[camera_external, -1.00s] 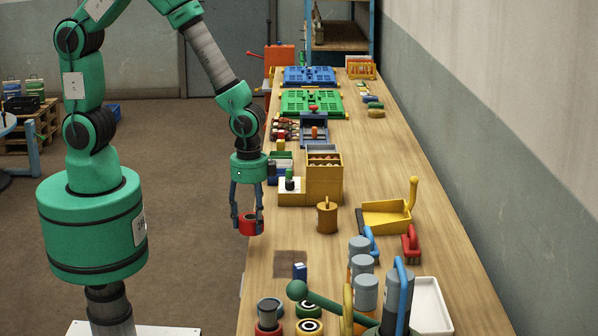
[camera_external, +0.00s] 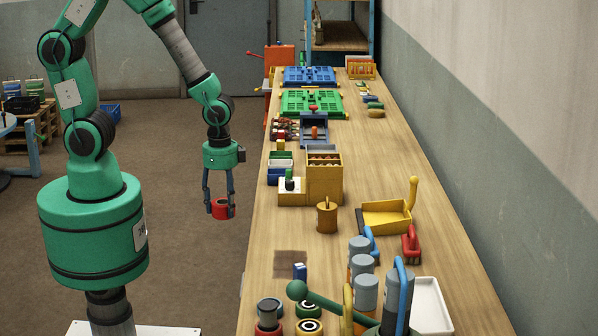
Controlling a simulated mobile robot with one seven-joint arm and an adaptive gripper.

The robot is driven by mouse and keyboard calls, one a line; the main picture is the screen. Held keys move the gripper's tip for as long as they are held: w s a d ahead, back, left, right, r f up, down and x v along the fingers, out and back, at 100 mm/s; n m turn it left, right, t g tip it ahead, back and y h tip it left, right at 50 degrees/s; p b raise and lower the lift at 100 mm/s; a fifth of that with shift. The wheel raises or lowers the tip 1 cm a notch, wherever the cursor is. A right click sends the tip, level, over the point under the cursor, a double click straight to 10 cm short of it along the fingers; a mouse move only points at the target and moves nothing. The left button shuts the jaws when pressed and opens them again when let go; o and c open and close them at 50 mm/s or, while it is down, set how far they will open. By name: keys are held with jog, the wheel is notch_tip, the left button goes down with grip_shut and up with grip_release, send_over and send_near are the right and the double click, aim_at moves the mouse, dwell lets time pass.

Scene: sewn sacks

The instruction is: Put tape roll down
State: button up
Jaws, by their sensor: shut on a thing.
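My gripper (camera_external: 221,202) points down in the external view, with its fingers shut on a red tape roll (camera_external: 222,211). The roll shows a dark opening at its top and hangs between the fingertips. Gripper and roll appear left of the workbench's (camera_external: 345,165) left edge, over the floor side, with nothing seen touching the roll from below. The exact height above the bench top cannot be told.
A brown square patch (camera_external: 290,263) lies on the bench beside a small blue box (camera_external: 300,271). Tape rolls (camera_external: 309,327) and grey cylinders (camera_external: 366,292) crowd the near end. Bare wood shows around the patch.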

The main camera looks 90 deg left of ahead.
jog(key=shift+w, duration=0.1)
jog(key=b, duration=0.2)
send_over(279, 233)
jog(key=shift+s+a+f, duration=0.1)
jog(key=shift+s+f, duration=0.35)
jog(key=shift+f, duration=0.25)
jog(key=shift+w, duration=0.15)
jog(key=shift+w+f, duration=0.2)
jog(key=shift+w, duration=0.1)
jog(key=shift+f, duration=1.6)
jog(key=shift+f, duration=0.15)
jog(key=o, duration=1.1)
jog(key=shift+o, duration=0.2)
